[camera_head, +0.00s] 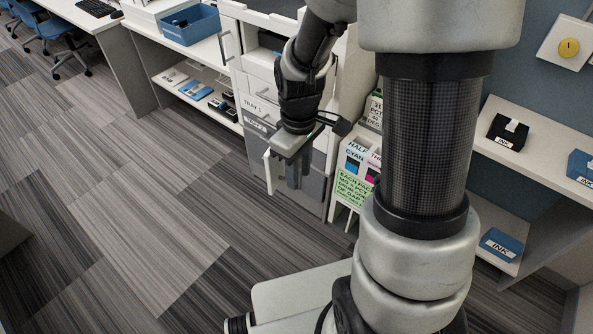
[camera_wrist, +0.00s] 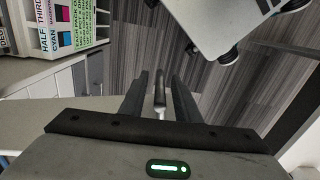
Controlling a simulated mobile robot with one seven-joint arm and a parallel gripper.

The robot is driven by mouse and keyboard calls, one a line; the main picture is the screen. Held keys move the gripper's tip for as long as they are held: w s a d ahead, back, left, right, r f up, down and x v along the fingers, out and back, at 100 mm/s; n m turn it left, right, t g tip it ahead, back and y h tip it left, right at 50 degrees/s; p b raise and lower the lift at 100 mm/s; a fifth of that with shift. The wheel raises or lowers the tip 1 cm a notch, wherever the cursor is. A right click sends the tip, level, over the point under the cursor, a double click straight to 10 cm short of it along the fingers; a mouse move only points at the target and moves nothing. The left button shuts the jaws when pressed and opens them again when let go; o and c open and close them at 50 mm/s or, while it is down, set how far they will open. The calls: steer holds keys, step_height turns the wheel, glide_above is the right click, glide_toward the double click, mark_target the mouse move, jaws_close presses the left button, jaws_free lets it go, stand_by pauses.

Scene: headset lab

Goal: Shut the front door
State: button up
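My gripper (camera_head: 296,178) hangs with fingers down in front of the white and grey printer cabinet (camera_head: 262,88), beside its tray fronts. In the wrist view, the two dark fingers (camera_wrist: 160,98) stand apart on either side of a slim grey bar handle (camera_wrist: 160,92). The handle lies between them, with narrow gaps seeming to show at its sides. A pale panel (camera_wrist: 75,118), which may be the front door, runs behind the gripper at left. My gripper hides much of it, so its angle is unclear. In the head view the handle cannot be made out.
A shelf box of ink packs with a green notice (camera_head: 354,188) stands right of the printer; it also shows in the wrist view (camera_wrist: 62,25). A wall-side shelf (camera_head: 540,150) holds ink boxes. A blue bin (camera_head: 190,24) sits on the left counter. The striped floor (camera_head: 130,210) at left is clear.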

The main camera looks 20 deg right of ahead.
steer(key=shift+f, duration=0.85)
steer(key=shift+c, duration=0.4)
jaws_close()
